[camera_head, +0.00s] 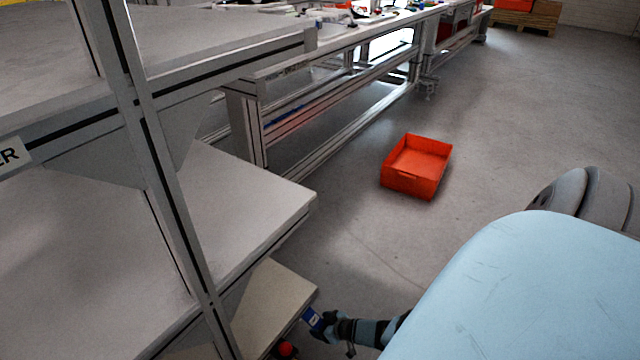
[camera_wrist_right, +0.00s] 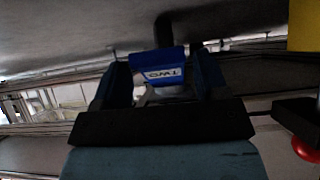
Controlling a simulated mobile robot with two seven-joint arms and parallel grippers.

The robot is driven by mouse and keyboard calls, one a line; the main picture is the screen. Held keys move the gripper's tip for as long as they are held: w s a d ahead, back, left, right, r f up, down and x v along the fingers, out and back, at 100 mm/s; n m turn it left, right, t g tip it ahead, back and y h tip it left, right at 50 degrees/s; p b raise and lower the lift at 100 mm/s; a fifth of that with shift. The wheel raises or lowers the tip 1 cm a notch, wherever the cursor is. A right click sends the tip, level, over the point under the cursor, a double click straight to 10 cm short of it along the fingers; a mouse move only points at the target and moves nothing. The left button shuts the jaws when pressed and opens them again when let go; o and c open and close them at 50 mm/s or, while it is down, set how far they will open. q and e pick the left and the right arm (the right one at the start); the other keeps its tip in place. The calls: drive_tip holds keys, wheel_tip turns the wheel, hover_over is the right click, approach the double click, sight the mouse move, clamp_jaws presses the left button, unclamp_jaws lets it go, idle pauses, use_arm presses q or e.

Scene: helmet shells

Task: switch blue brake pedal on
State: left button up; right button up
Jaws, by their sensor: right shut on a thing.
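The blue brake pedal (camera_head: 312,318) is at the bottom of the head view, beside the low shelf corner. In the right wrist view the blue pedal (camera_wrist_right: 163,68) carries a white label that reads "TWO" upside down. My right gripper (camera_head: 322,322) is at the pedal. In the wrist view its two dark fingers (camera_wrist_right: 165,85) stand on either side of the pedal, shut on it. The pedal's mount is mostly hidden. My left gripper is not in view.
A red knob (camera_head: 287,349) sits close to the left of the pedal; it also shows in the wrist view (camera_wrist_right: 306,149) near a yellow part (camera_wrist_right: 303,25). Grey shelves (camera_head: 250,205) fill the left. A red crate (camera_head: 416,166) lies on open floor.

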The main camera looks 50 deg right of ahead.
drive_tip(key=shift+w+r, duration=0.1)
idle(0.3)
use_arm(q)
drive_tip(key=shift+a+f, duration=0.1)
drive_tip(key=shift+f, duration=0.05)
use_arm(e)
drive_tip(key=o, duration=1.2)
drive_tip(key=shift+o, duration=0.2)
drive_tip(key=shift+r, duration=0.1)
use_arm(q)
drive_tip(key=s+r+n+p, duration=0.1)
drive_tip(key=p, duration=0.2)
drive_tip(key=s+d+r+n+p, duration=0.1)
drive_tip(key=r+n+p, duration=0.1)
drive_tip(key=p, duration=0.1)
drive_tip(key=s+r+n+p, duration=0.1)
drive_tip(key=p, duration=0.3)
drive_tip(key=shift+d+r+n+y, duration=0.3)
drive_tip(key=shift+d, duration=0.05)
use_arm(e)
drive_tip(key=a+v, duration=0.1)
drive_tip(key=v, duration=1.2)
drive_tip(key=shift+s+d, duration=0.3)
drive_tip(key=shift+d, duration=0.15)
drive_tip(key=shift+r, duration=0.1)
